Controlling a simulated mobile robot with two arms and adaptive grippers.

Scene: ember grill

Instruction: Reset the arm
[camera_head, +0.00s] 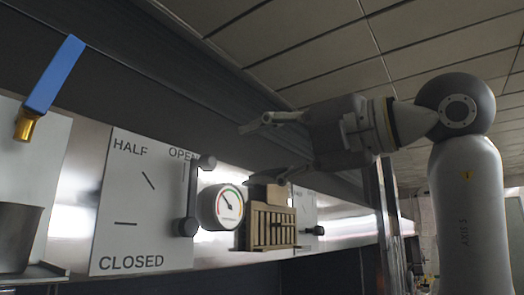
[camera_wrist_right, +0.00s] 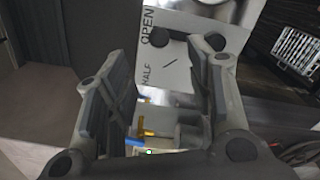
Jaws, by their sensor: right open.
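My right gripper (camera_head: 262,155) is in the upper middle of the head view, its arm coming in from the right. Its two fingers are spread and point left, with nothing between them. It is apart from the wall panel, above and right of a round gauge (camera_head: 222,206). In the right wrist view the open gripper (camera_wrist_right: 165,60) frames a white placard (camera_wrist_right: 180,72) reading OPEN and HALF. The same placard (camera_head: 125,205) in the head view reads HALF, OPEN and CLOSED. My left gripper is not in view.
A black handle with round ends (camera_head: 187,205) stands at the placard's right edge. A blue lever (camera_head: 54,75) on a brass stem is at the far left, above a grey metal pot (camera_head: 15,235). A tan slatted box (camera_head: 270,226) sits right of the gauge.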

